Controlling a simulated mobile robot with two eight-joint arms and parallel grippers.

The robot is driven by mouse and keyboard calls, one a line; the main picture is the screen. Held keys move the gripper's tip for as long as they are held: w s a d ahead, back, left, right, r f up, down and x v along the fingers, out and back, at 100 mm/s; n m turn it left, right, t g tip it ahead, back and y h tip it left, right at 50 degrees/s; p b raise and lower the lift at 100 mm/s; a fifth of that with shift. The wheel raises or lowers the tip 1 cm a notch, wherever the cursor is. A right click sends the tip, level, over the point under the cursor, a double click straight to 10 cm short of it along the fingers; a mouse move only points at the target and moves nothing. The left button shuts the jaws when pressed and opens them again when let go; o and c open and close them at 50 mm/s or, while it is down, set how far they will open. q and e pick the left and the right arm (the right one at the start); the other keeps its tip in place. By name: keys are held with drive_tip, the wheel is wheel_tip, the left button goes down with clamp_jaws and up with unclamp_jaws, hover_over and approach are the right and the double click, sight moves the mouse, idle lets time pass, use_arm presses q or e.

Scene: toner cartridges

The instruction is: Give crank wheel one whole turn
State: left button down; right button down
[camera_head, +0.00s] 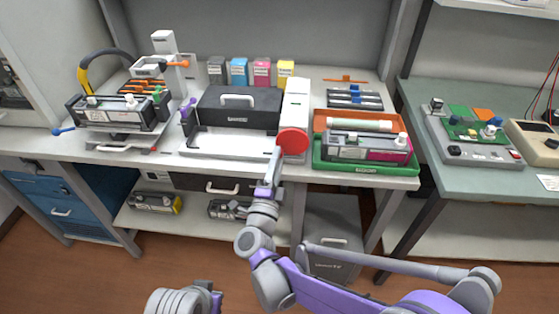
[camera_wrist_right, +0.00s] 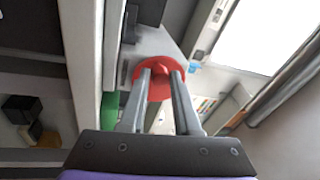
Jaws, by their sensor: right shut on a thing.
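The red crank wheel (camera_head: 293,140) is a round disc at the front right of the white machine (camera_head: 296,100) on the bench. My right gripper (camera_head: 277,155) reaches up to it from below and in front. In the right wrist view, the two grey fingers of the right gripper (camera_wrist_right: 160,72) are shut on a part of the crank wheel (camera_wrist_right: 151,90) near its middle. The fingertips hide some of the wheel. My left gripper does not show in either view.
A black box (camera_head: 238,107) with a handle sits to the left. Several coloured toner boxes (camera_head: 238,71) stand behind. A grey bin (camera_head: 331,240) is below the bench, near my right arm.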

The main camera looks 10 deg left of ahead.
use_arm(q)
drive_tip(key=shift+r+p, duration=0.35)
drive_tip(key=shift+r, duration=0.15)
use_arm(e)
drive_tip(key=shift+a+r+m+h, duration=0.1)
drive_tip(key=shift+r+m+h, duration=0.15)
drive_tip(key=shift+m, duration=0.45)
drive_tip(key=shift+a+r+m+h, duration=0.15)
drive_tip(key=shift+m+h, duration=0.1)
drive_tip(key=shift+m, duration=0.45)
drive_tip(key=shift+d, duration=0.1)
drive_tip(key=c, duration=0.6)
unclamp_jaws()
drive_tip(key=shift+c, duration=0.2)
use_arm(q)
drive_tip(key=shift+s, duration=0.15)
use_arm(e)
drive_tip(key=shift+s, duration=0.1)
